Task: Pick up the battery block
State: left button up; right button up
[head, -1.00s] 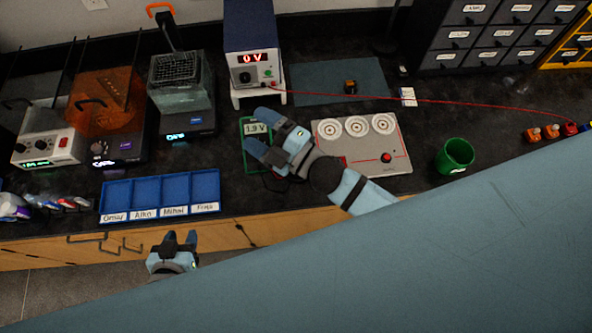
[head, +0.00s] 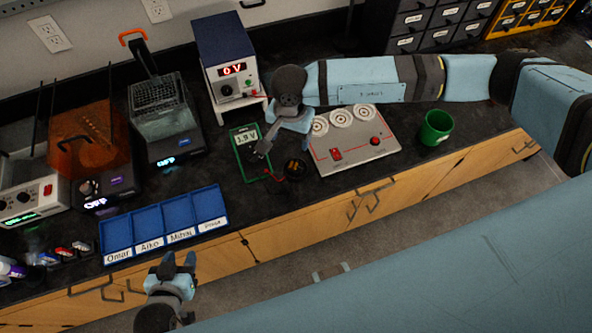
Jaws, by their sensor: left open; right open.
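I cannot say for certain which thing is the battery block. A small round dark piece (head: 295,170) with orange marks on top sits on the black bench, right of the green meter (head: 246,150), which reads about 1.9 V. A red lead runs between them. My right gripper (head: 264,147) is open, pointing down over the meter's right side, left of and above the dark piece, with no visible hold on anything. My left gripper (head: 177,260) is open and empty in front of the bench edge, below the blue tray (head: 148,213).
A grey panel (head: 350,158) with three round dials and a green cup (head: 435,128) stand right of the dark piece. A power supply (head: 228,65) reading 0 V stands behind the meter.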

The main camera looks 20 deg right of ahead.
jog(key=p, duration=0.1)
send_over(296, 164)
jog(key=f, duration=0.8)
jog(key=shift+w+a+f, duration=0.2)
jog(key=shift+w+a, duration=0.05)
jog(key=shift+a, duration=0.1)
jog(key=f, duration=0.1)
jog(key=f+p, duration=0.1)
jog(key=f, duration=0.1)
jog(key=f+p, duration=0.1)
jog(key=shift+s+d+f, duration=0.25)
jog(key=shift+d+f, duration=0.05)
jog(key=shift+f, duration=0.4)
jog(key=c, duration=1.1)
